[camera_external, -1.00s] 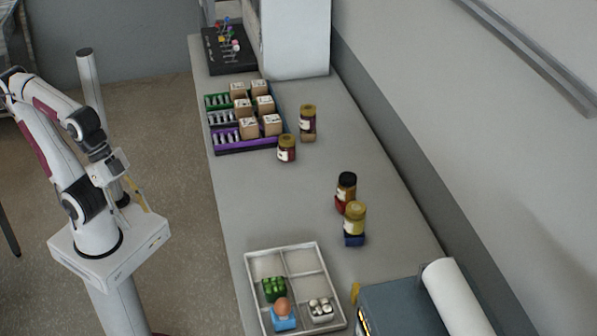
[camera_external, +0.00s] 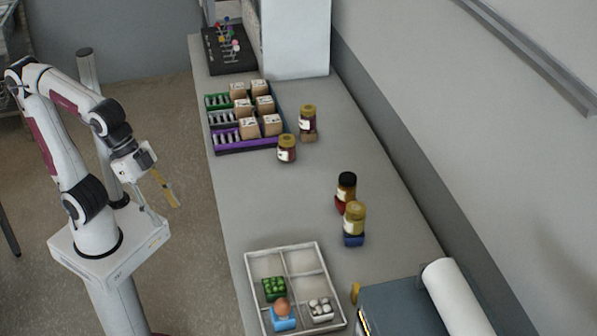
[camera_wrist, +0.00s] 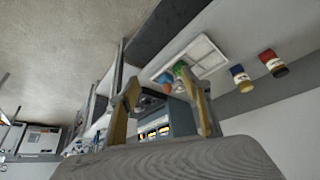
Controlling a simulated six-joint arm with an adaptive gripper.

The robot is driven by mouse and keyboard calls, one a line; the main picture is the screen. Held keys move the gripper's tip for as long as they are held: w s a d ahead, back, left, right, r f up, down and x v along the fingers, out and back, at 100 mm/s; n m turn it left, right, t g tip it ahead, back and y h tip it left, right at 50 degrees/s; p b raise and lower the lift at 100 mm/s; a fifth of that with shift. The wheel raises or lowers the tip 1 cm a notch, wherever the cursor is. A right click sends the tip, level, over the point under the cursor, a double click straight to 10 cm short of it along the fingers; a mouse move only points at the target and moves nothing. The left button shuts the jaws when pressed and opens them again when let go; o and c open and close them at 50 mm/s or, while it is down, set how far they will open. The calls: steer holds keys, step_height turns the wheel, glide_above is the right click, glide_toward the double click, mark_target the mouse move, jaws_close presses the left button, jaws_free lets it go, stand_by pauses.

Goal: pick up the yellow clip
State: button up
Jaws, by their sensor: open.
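My gripper (camera_external: 166,188) hangs over the floor left of the counter, with tan fingers pointing down. In the wrist view my gripper (camera_wrist: 161,84) has its two fingers well apart and nothing between them. A small yellow piece (camera_external: 355,292) stands at the left edge of the blue-grey machine, right of the white tray; I cannot tell if it is the clip. At the far end, a black board (camera_external: 228,62) carries several small coloured pieces on a stand; one looks yellowish (camera_external: 222,38), too small to identify. My gripper is far from both.
A white divided tray (camera_external: 249,290) holds an egg and small containers. Jars (camera_external: 354,218) stand mid-counter. A rack with boxes (camera_external: 240,148) lies farther back. A white block (camera_external: 297,40) rises beside the board. The blue-grey machine (camera_external: 405,308) is at the front.

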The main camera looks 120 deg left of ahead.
steer(key=w+a+r+n, duration=0.15)
steer(key=w+a, duration=0.25)
steer(key=w, duration=0.8)
steer(key=n+y, duration=0.3)
steer(key=n, duration=0.1)
glide_above(355, 287)
steer(key=s+d, duration=0.2)
step_height(355, 287, down, 19)
steer(key=shift+s+a+r+g, duration=0.1)
steer(key=shift+r+g, duration=0.05)
steer(key=shift+g, duration=0.15)
steer(key=shift+x, duration=1.25)
steer(key=shift+s+x, duration=0.2)
steer(key=shift+x, duration=2.45)
